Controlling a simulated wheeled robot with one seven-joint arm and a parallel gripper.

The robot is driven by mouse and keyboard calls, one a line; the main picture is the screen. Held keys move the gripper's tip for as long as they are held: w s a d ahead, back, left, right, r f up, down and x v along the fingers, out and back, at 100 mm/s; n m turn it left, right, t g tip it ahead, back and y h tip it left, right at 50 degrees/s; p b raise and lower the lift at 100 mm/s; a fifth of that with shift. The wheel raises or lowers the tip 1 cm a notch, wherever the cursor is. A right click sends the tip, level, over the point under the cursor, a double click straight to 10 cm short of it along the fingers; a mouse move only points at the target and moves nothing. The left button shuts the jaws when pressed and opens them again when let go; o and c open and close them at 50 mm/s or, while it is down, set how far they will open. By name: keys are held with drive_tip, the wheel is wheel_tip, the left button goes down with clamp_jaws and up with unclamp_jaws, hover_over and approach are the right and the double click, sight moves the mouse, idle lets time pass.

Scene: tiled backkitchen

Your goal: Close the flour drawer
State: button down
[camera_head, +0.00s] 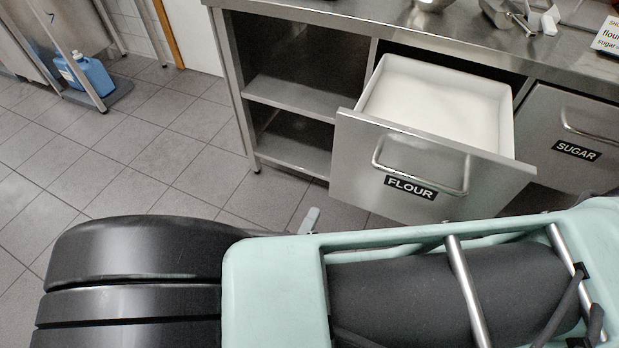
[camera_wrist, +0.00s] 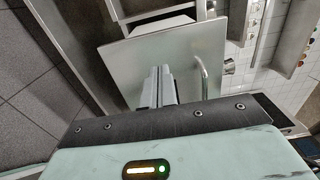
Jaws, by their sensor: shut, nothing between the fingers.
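The flour drawer (camera_head: 428,165) is pulled out from the steel counter in the head view. It has a steel front, a bar handle (camera_head: 421,178) and a "FLOUR" label, and holds a white bin (camera_head: 503,125) of white powder. In the wrist view the drawer front (camera_wrist: 138,55) lies ahead of my gripper (camera_wrist: 160,72). The fingers are together with nothing between them, pointing at the front beside the handle (camera_wrist: 202,78). I cannot tell whether the fingertips touch the front. Most of my gripper is hidden behind my arm in the head view.
The sugar drawer (camera_head: 572,140) to the right is shut. Open shelves (camera_head: 290,98) are to the left. The countertop (camera_head: 440,30) carries a metal bowl, utensils and a sign (camera_head: 607,36). A blue jug (camera_head: 85,72) stands at far left. The tiled floor (camera_head: 150,150) left is clear.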

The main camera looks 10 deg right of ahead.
sight(340, 164)
drive_tip(key=x, duration=1.2)
drive_tip(key=shift+w+d+p, duration=0.2)
drive_tip(key=shift+w+p, duration=0.05)
drive_tip(key=shift+p, duration=0.1)
drive_tip(key=shift+w, duration=0.1)
drive_tip(key=shift+w+d, duration=0.25)
drive_tip(key=p+x, duration=0.2)
drive_tip(key=x, duration=2.6)
drive_tip(key=shift+w+d+p, duration=0.2)
drive_tip(key=shift+p, duration=0.2)
drive_tip(key=shift+w+d+r, duration=0.1)
drive_tip(key=shift+w+d, duration=0.05)
drive_tip(key=shift+w, duration=0.05)
